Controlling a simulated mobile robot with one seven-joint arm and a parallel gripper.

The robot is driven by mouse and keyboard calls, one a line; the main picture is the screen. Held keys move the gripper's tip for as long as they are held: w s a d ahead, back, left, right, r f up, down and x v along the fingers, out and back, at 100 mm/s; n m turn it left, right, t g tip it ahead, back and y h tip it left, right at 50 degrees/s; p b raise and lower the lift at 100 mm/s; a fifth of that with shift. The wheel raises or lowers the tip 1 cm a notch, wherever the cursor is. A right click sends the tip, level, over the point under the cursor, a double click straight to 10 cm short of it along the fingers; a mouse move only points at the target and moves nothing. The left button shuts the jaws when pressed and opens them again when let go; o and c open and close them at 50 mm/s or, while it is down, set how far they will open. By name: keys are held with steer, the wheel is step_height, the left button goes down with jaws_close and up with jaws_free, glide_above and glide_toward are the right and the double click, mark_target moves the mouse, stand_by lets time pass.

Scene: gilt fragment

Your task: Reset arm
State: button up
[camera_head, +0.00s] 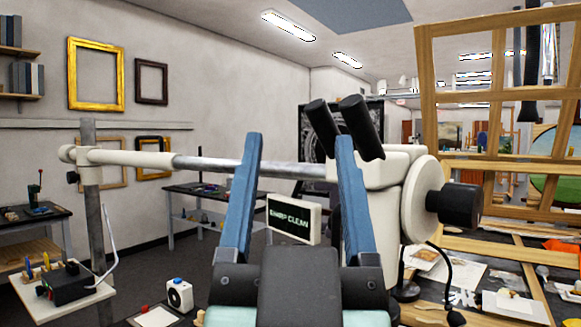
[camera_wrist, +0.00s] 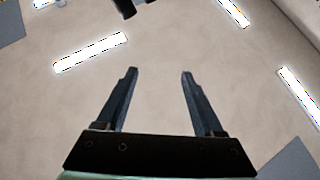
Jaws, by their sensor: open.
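My gripper (camera_head: 300,150) is raised in front of the head camera, with its two blue fingers apart and nothing between them. In the wrist view my gripper (camera_wrist: 158,75) also shows its fingers spread and empty, set against the ceiling with its bright light strips. The fingers point upward. They stand in front of a white stereo microscope (camera_head: 375,185) in the head view and hide part of it.
A grey post (camera_head: 97,215) carries the white horizontal boom (camera_head: 125,158) at left. A worktable (camera_head: 490,247) with papers and tools stands at right, below a wooden lattice frame (camera_head: 427,90). Dark floor (camera_head: 205,260) shows at left of centre.

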steer(key=shift+s+a+r+n+t+y, duration=0.2)
steer(key=shift+s+r+t+y, duration=0.05)
steer(key=shift+s+r, duration=0.4)
steer(key=shift+s+a+r+n+t+y, duration=0.15)
steer(key=shift+s+r+n+t+y, duration=0.1)
steer(key=shift+s+r, duration=0.35)
step_height(320, 180, up, 2)
steer(key=shift+w+r+p, duration=0.1)
steer(key=shift+p, duration=1.05)
